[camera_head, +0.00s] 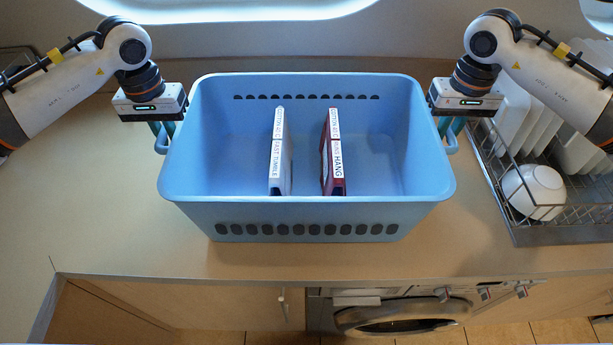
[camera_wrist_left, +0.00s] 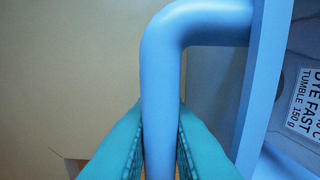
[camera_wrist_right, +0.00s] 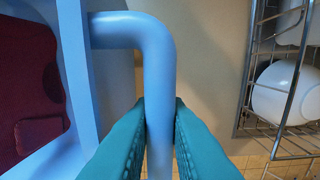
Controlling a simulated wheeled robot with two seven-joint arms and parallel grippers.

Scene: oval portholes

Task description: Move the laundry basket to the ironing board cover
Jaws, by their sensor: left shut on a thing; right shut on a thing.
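The blue laundry basket (camera_head: 335,215) is upright over the counter in the middle of the head view. I cannot tell whether its base touches the counter. Two boxes stand inside it, a white one (camera_head: 279,150) and a dark red one (camera_head: 333,150) with a white label. My left gripper (camera_head: 162,128) is shut on the basket's left handle (camera_wrist_left: 160,80). My right gripper (camera_head: 450,125) is shut on the right handle (camera_wrist_right: 155,70). Both handles run between the teal fingers in the wrist views. I see no ironing board cover.
The counter (camera_head: 80,200) is clear to the left. Its front edge is near, above a washing machine (camera_head: 400,318). An oval porthole (camera_head: 230,8) is behind.

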